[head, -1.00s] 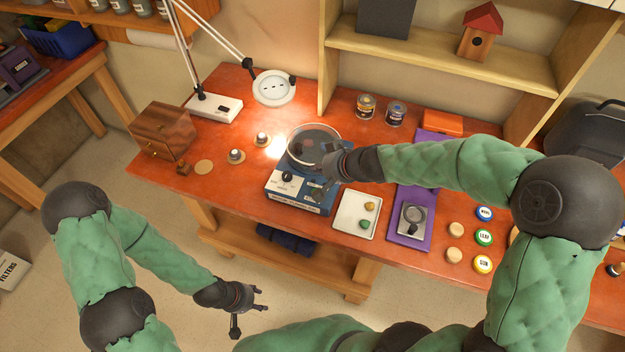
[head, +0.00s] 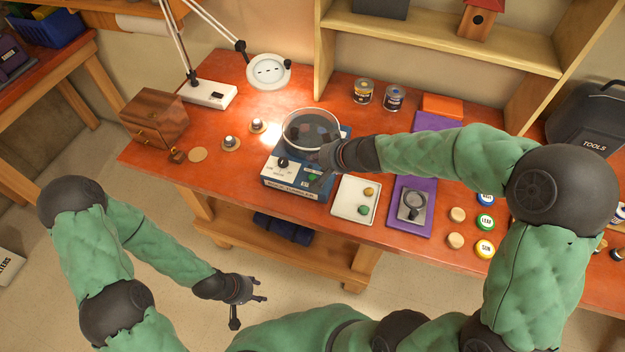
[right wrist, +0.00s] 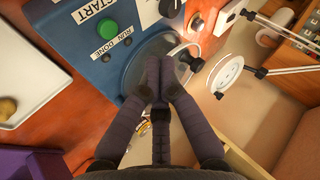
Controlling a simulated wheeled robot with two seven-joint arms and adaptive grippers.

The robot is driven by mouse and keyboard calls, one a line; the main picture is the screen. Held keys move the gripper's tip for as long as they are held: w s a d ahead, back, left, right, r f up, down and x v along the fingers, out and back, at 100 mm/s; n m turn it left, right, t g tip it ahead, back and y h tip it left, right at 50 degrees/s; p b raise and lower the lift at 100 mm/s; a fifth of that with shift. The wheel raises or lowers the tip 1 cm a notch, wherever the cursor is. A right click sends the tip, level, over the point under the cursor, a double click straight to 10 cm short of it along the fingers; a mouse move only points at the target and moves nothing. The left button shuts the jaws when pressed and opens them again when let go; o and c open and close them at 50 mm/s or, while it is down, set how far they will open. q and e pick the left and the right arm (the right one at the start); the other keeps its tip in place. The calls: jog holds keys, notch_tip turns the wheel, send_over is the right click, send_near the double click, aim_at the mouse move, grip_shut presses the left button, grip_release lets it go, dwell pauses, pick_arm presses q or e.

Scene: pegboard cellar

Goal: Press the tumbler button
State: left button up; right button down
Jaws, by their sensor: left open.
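The tumbler is a blue machine (head: 272,178) with a clear round drum (head: 305,118) on top, standing on the red-brown bench; its blue panel (right wrist: 75,12) also shows in the right wrist view. The green button (right wrist: 107,28), beside the word START, is on that panel. My right gripper (head: 322,178) hangs over the tumbler's right front. In the right wrist view its fingers (right wrist: 160,75) are together and empty, in front of the drum and apart from the button in the picture. My left gripper (head: 258,290) is open and empty, low in front of the bench.
A white tray (head: 345,211) with two small stones lies right of the tumbler. A purple mat (head: 428,190) holds a grey device. Round labelled lids stand further right. A lamp (head: 268,70), wooden box (head: 153,118) and two cans are behind or left.

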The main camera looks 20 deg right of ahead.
aim_at(313, 177)
notch_tip(313, 177, down, 4)
jog(key=b, duration=0.3)
jog(key=shift+f, duration=0.25)
jog(key=shift+f+b, duration=0.3)
jog(key=shift+b, duration=0.3)
jog(key=shift+f, duration=0.1)
dwell(0.5)
jog(key=shift+f+b, duration=0.35)
jog(key=shift+b, duration=0.2)
